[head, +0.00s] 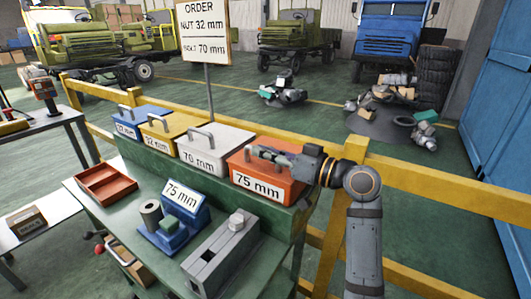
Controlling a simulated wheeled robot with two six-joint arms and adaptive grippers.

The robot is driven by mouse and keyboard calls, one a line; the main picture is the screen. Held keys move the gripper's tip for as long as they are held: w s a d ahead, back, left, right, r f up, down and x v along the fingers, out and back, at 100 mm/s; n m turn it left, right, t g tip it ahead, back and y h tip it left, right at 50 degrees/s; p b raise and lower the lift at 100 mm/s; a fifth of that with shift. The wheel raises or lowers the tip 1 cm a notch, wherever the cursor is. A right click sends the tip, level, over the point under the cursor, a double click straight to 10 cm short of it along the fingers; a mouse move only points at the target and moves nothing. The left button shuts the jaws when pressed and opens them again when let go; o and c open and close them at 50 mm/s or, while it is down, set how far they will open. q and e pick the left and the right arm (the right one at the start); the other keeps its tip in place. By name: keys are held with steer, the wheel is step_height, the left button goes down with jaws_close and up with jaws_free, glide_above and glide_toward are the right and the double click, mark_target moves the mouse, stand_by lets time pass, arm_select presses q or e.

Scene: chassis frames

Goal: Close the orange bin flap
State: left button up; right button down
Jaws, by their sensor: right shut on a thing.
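The orange bin (262,184), labelled 75 mm, is the rightmost of the row of bins on the green bench. Its flap (238,160) lies over the top and looks down, though my gripper covers part of it. My right gripper (264,153) reaches in from the right, low over the flap. It is shut on the flap's handle, which is mostly hidden by the fingers. My left gripper is not in view.
Blue, yellow and white bins (203,155) with handled lids stand left of the orange one. A red tray (106,187), a blue 75 mm holder (183,208) and a grey block device (222,258) sit in front. A yellow rail (430,188) runs behind.

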steer(key=shift+f, duration=0.3)
steer(key=c, duration=1.5)
jaws_free()
steer(key=shift+c, duration=0.2)
steer(key=shift+o, duration=0.9)
steer(key=shift+s+r, duration=0.1)
steer(key=shift+r, duration=0.05)
steer(key=v, duration=1.2)
